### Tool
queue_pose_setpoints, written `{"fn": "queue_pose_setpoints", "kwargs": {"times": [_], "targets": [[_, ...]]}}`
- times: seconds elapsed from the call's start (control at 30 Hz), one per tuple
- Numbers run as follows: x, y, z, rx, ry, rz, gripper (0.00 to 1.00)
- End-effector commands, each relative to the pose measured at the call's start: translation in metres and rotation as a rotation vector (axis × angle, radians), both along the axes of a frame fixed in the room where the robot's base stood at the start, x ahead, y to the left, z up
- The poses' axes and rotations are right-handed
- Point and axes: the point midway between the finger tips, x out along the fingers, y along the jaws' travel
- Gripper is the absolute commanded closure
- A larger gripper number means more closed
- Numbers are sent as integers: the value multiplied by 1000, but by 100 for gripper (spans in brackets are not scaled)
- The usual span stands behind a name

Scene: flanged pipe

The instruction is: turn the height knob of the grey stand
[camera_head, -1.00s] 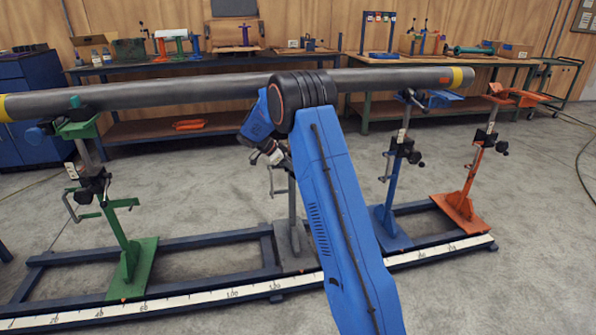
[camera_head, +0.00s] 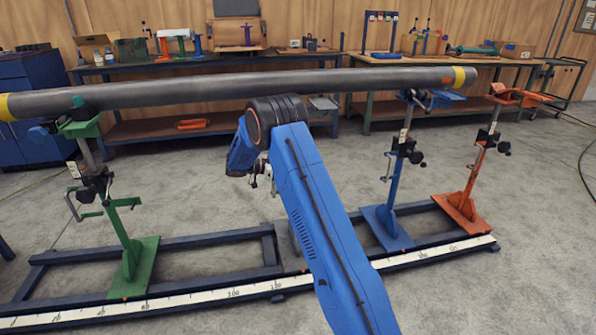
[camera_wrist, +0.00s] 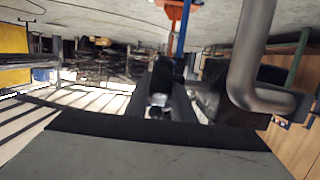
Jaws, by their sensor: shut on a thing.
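The grey stand is mostly hidden behind my blue arm in the head view. Part of its grey base (camera_head: 284,240) shows left of the arm, and its grey head (camera_head: 323,103) shows right of the arm, below the pipe (camera_head: 200,92). My gripper (camera_wrist: 160,100) is in the middle of the wrist view, shut on a dark part that looks like the height knob (camera_wrist: 163,74). The contact itself is dark and partly hidden. A bent grey metal crank (camera_wrist: 252,75) is close beside it on the right.
The green stand (camera_head: 128,225) is under the pipe's left part. The blue stand (camera_head: 393,190) and the orange stand (camera_head: 470,175) are at the right. A dark floor rail with a scale strip (camera_head: 235,293) runs in front. Workbenches line the back wall.

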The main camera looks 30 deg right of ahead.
Motion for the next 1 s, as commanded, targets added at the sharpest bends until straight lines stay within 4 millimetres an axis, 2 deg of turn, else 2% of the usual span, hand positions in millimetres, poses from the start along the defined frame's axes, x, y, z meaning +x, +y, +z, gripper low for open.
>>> {"fn": "queue_pose_setpoints", "kwargs": {"times": [0.37,0.4,0.47,0.8,1.0], "targets": [[1,1,0,-4,1,2,100],[1,1,0,-4,1,2,73],[1,1,0,-4,1,1,59],[1,2,0,-4,1,1,59],[7,22,4,-4,0,3,59]]}}
